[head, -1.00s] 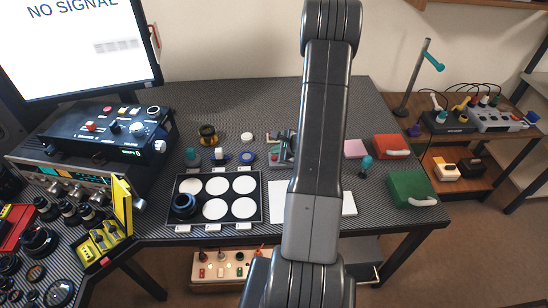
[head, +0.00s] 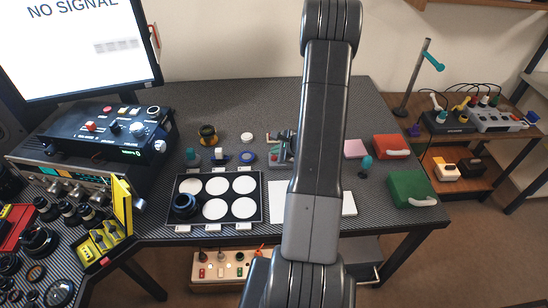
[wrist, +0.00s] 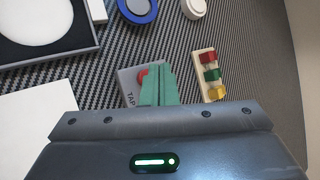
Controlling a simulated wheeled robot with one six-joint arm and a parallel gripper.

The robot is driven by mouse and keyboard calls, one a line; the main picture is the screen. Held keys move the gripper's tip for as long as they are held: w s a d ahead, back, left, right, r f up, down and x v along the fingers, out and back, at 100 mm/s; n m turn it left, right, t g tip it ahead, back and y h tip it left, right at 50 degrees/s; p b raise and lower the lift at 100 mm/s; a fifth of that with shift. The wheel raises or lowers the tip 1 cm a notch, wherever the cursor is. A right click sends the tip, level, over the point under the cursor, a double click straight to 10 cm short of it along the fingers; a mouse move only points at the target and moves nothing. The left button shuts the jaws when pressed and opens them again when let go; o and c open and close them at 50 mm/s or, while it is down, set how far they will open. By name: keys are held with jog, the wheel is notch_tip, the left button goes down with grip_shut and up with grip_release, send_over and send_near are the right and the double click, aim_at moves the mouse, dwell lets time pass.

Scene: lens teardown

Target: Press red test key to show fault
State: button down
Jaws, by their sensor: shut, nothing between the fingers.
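In the wrist view, a round red button (wrist: 142,77) sits on a small grey plate (wrist: 127,84) marked "TAP". The green fingers of my gripper (wrist: 158,72) are shut and empty, over the plate's right side and just beside the red button, covering part of it. I cannot tell whether they touch it. To the right, a cream block (wrist: 201,60) carries a red, a green and a yellow piece. A monitor (head: 78,50) at the upper left reads "NO SIGNAL". A control box (head: 108,135) below it also has red buttons.
A black tray (head: 219,224) of white discs stands on the dark patterned table, with a black lens ring on one disc. A blue ring (wrist: 138,8) lies near the gripper. A red case (head: 391,147) and a green case (head: 411,188) stand at the right. A yellow-cased set (head: 105,240) is at the left.

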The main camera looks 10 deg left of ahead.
jog(key=shift+f, duration=0.15)
jog(key=shift+f+b, duration=0.35)
jog(key=shift+b, duration=0.45)
jog(key=shift+f+b, duration=0.35)
jog(key=shift+b, duration=0.2)
dwell(0.5)
jog(key=shift+r, duration=0.1)
jog(key=shift+r+p, duration=0.4)
jog(key=shift+r, duration=0.35)
jog(key=shift+r+p, duration=1.55)
jog(key=shift+r, duration=0.95)
